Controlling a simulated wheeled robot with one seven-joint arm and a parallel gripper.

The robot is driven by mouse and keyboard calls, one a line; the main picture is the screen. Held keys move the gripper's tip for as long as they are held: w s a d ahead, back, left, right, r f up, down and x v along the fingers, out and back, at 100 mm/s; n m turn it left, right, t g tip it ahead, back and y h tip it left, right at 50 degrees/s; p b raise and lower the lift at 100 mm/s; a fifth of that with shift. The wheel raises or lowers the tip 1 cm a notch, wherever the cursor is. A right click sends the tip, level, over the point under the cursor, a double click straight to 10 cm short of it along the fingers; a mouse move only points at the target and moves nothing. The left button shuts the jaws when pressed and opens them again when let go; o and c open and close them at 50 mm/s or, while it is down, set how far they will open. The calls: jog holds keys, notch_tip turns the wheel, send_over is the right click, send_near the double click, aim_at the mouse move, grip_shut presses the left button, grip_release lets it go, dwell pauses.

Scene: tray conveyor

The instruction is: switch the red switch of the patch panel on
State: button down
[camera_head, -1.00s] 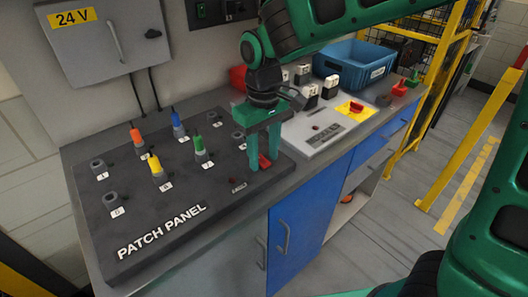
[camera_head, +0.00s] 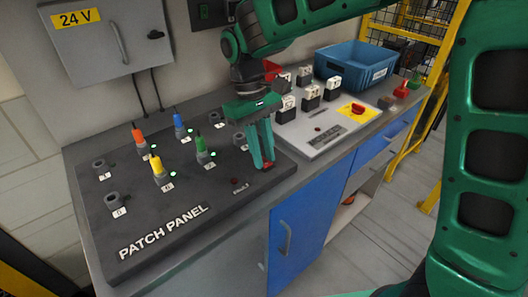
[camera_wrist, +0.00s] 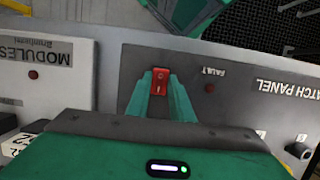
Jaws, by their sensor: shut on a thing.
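The dark grey patch panel (camera_head: 140,222) lies on the bench, with orange, blue, yellow and green plugs standing in some sockets. Small green lights glow beside the plugs. The red switch (camera_wrist: 160,79) is near the panel's front right corner and sits between my fingertips in the wrist view. My gripper (camera_head: 262,163) points down over that corner, its fingers close together on the switch. The fingers partly hide the switch in the head view. A small dark red fault lamp (camera_head: 240,182) is left of the fingers and looks unlit.
A light modules board (camera_head: 318,143) with black-and-white blocks and a red knob on yellow lies right of the panel. A blue crate (camera_head: 355,65) stands behind it. The grey 24 V box (camera_head: 112,45) hangs on the wall with cables below.

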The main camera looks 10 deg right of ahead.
jog(key=shift+w+r, duration=0.1)
jog(key=shift+w, duration=0.05)
jog(key=c, duration=1.6)
grip_release()
jog(key=shift+o, duration=0.2)
jog(key=v, duration=1)
jog(key=shift+w+r, duration=0.15)
jog(key=shift+r, duration=0.15)
jog(key=shift+d, duration=0.1)
